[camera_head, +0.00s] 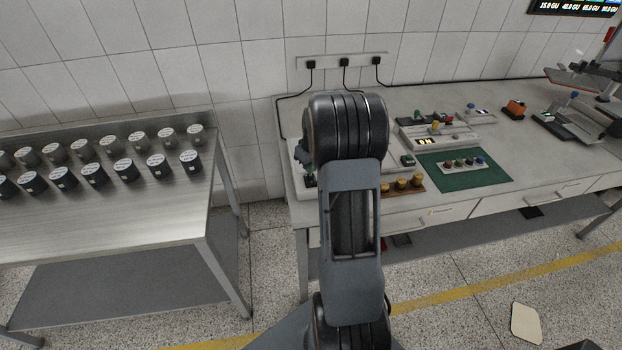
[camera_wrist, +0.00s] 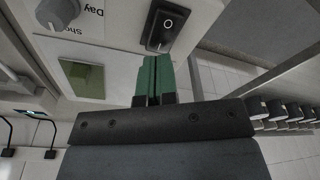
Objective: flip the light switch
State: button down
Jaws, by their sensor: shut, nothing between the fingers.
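The light switch, a black rocker (camera_wrist: 165,28) with a white circle mark, shows at the top middle of the wrist view on a pale panel (camera_wrist: 118,58). My gripper (camera_wrist: 153,58) has green fingertips, pressed together with nothing between them. In the picture the tips lie just below the switch's lower edge. I cannot tell whether they touch it. In the head view my arm hides the switch and most of the gripper.
A grey knob (camera_wrist: 58,12) and a greenish display (camera_wrist: 82,80) sit beside the switch on the panel. A workbench (camera_head: 540,165) carries a green mat (camera_head: 430,172) and several devices. A metal table (camera_head: 120,215) with several black canisters stands left, with a gap between.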

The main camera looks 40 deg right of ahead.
aim_at(310, 176)
jog(key=shift+f+b, duration=0.9)
jog(key=shift+f, duration=0.3)
dwell(0.4)
jog(key=shift+r, duration=0.1)
jog(key=shift+r+p, duration=2.35)
jog(key=shift+r, duration=1.1)
